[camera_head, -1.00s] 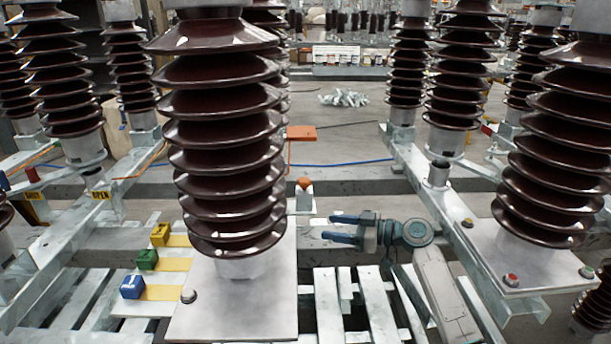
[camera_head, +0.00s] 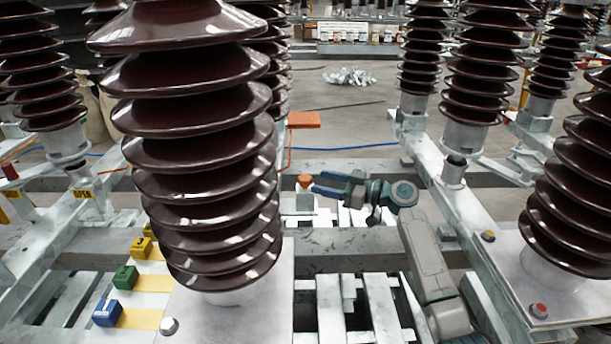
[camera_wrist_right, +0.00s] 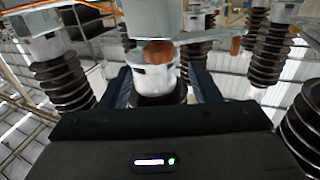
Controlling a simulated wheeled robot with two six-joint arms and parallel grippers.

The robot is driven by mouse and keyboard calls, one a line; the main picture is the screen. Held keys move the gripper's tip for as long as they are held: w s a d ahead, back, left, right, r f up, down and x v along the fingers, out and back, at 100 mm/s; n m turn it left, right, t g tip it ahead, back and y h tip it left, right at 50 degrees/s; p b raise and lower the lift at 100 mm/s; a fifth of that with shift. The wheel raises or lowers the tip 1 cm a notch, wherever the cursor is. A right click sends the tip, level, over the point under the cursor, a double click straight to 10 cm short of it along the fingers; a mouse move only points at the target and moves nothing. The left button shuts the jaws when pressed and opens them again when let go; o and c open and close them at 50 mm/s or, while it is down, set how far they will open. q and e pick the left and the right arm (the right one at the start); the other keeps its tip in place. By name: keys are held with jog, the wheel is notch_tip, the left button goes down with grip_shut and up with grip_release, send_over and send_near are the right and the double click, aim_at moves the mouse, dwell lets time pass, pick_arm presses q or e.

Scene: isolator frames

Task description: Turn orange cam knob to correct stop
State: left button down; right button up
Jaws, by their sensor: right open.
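The orange cam knob (camera_head: 304,181) sits on a small pale block (camera_head: 305,202) beyond the large front insulator, near the middle of the head view. My right gripper (camera_head: 316,184) points left, with its dark blue fingertips just right of the knob. In the right wrist view, the right gripper (camera_wrist_right: 160,72) is open, one finger on each side. An orange-brown knob (camera_wrist_right: 158,52) on a pale round mount (camera_wrist_right: 153,75) shows between them. I cannot tell whether either finger touches it. My left gripper is not in view.
A large brown ribbed insulator (camera_head: 205,150) stands close on the left. An orange plate (camera_head: 304,119) on a thin rod rises behind the knob. Blue, green and yellow blocks (camera_head: 125,277) sit at front left. Another insulator (camera_head: 575,220) stands at right.

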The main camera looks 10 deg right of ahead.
aim_at(305, 177)
jog(key=x, duration=0.4)
jog(key=shift+w+a+p, duration=0.2)
jog(key=shift+a+p, duration=0.1)
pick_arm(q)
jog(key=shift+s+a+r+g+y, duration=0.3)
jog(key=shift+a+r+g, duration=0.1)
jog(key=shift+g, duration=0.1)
pick_arm(e)
jog(key=shift+w+a, duration=0.35)
jog(key=shift+a, duration=0.2)
jog(key=c, duration=1)
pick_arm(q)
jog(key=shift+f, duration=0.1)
pick_arm(e)
jog(key=shift+f, duration=0.1)
jog(key=shift+m+t+h, duration=0.3)
jog(key=shift+m+t, duration=0.1)
jog(key=shift+t, duration=0.1)
